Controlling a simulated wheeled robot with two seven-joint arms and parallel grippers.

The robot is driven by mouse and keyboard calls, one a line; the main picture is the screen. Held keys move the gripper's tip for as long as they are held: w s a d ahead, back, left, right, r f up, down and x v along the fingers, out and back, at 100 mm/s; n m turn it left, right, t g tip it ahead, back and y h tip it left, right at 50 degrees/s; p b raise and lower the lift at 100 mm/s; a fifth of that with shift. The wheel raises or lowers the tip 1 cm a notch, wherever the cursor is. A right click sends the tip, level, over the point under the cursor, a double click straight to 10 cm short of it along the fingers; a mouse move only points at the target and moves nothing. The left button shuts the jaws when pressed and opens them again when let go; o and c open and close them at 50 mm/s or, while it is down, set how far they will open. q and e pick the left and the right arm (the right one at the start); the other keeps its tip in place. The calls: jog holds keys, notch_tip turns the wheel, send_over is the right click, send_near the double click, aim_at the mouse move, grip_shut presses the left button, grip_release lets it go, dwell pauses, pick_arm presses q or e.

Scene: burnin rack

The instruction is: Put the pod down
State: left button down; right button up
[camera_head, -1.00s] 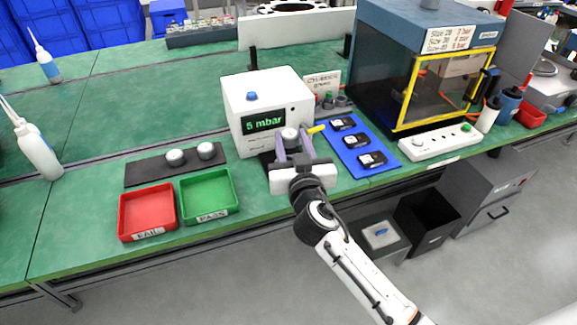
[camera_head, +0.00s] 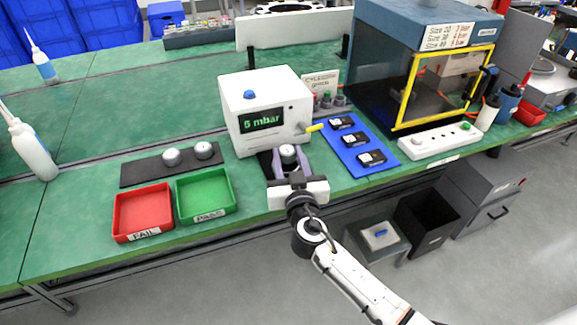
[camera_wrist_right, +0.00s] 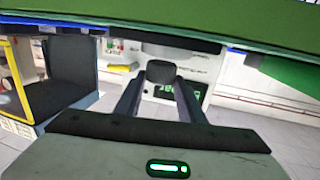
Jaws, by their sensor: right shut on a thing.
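My right gripper (camera_head: 288,160) is shut on a round grey-white pod (camera_head: 287,151), just in front of the white tester box (camera_head: 262,112), whose screen reads 5 mbar. In the right wrist view the pod (camera_wrist_right: 160,72) shows as a dark cylinder between the fingertips. A dark plate (camera_head: 265,158) lies by the tester's front, partly hidden by the gripper. I cannot tell whether the pod touches it. Two similar pods (camera_head: 172,158) stand on a black mat (camera_head: 132,176) to the left. My left gripper is not in view.
A red FAIL tray (camera_head: 143,209) and green PASS tray (camera_head: 207,194) sit empty near the front edge. A blue mat (camera_head: 357,147) with several black parts lies right of the tester. Further right are a yellow-framed chamber (camera_head: 402,75) and white switch strip (camera_head: 438,140).

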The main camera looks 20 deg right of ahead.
jog(key=shift+f+b, duration=0.4)
jog(key=shift+f, duration=0.8)
jog(key=shift+f, duration=0.1)
jog(key=shift+f, duration=0.1)
jog(key=o, duration=1.1)
